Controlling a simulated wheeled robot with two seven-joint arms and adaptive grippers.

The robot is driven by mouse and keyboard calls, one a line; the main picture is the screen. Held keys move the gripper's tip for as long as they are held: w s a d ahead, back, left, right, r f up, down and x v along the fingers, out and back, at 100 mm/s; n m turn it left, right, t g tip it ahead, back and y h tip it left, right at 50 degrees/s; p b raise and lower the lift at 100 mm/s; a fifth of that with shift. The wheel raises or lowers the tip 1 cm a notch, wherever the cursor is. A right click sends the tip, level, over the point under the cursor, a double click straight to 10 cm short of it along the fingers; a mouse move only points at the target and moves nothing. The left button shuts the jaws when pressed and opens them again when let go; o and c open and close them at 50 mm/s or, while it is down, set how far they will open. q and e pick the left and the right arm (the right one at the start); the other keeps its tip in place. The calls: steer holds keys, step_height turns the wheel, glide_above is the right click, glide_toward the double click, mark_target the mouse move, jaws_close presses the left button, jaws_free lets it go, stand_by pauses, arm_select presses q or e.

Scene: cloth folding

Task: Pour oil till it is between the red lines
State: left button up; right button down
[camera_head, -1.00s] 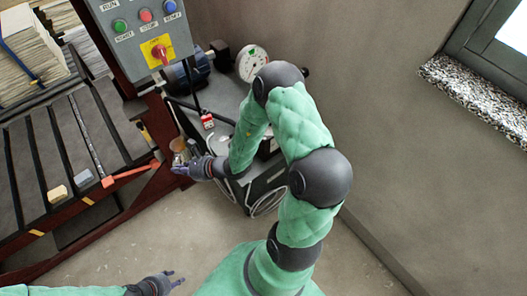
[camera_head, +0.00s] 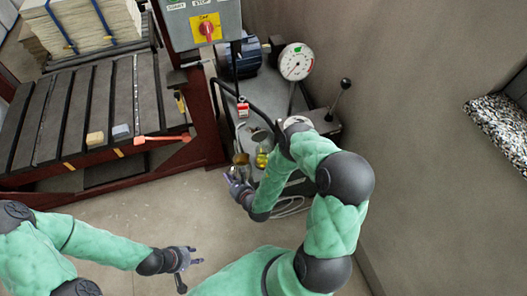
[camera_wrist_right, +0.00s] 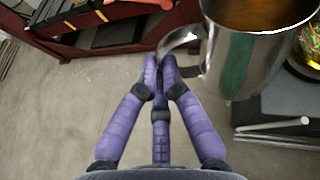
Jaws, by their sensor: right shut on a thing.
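My right gripper (camera_wrist_right: 160,75) is shut on the handle of a metal jug (camera_wrist_right: 235,65). Amber oil (camera_wrist_right: 262,12) shows inside the jug, which looks roughly upright in the right wrist view. In the head view the jug (camera_head: 241,170) is just above my right gripper (camera_head: 237,184), left of a small glass with yellow liquid (camera_head: 262,158) on the grey machine (camera_head: 325,125). Part of this glass (camera_wrist_right: 307,50) shows at the right wrist view's edge; its red lines cannot be made out. My left gripper (camera_head: 190,268) is open and empty, low over the floor.
A dial gauge (camera_head: 296,62), a blue motor (camera_head: 240,58) and a lever (camera_head: 341,98) stand on the machine. A red-framed slatted table (camera_head: 90,110) with an orange wrench (camera_head: 160,139) is at left. The control box (camera_head: 200,22) hangs above. Open floor (camera_head: 135,210) lies below.

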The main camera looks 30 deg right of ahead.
steer(key=shift+s+f, duration=0.2)
steer(key=shift+f, duration=0.35)
steer(key=d+r+m+y+b, duration=0.1)
steer(key=d+r+m+y, duration=0.1)
steer(key=r, duration=0.5)
steer(key=w+d+r+m+y+b, duration=0.1)
steer(key=d+r+m+y+b, duration=0.1)
steer(key=d+r+m, duration=0.3)
step_height(320, 180, up, 2)
steer(key=shift+d+r+y+b, duration=0.15)
steer(key=shift+d+y+b, duration=0.15)
steer(key=shift+d, duration=0.7)
steer(key=shift+w+d+r+m, duration=0.1)
steer(key=shift+d+r+m, duration=0.1)
steer(key=shift+m, duration=0.1)
steer(key=shift+w+d+m+y, duration=0.1)
steer(key=shift+d+m+y, duration=0.3)
steer(key=shift+d+m, duration=0.15)
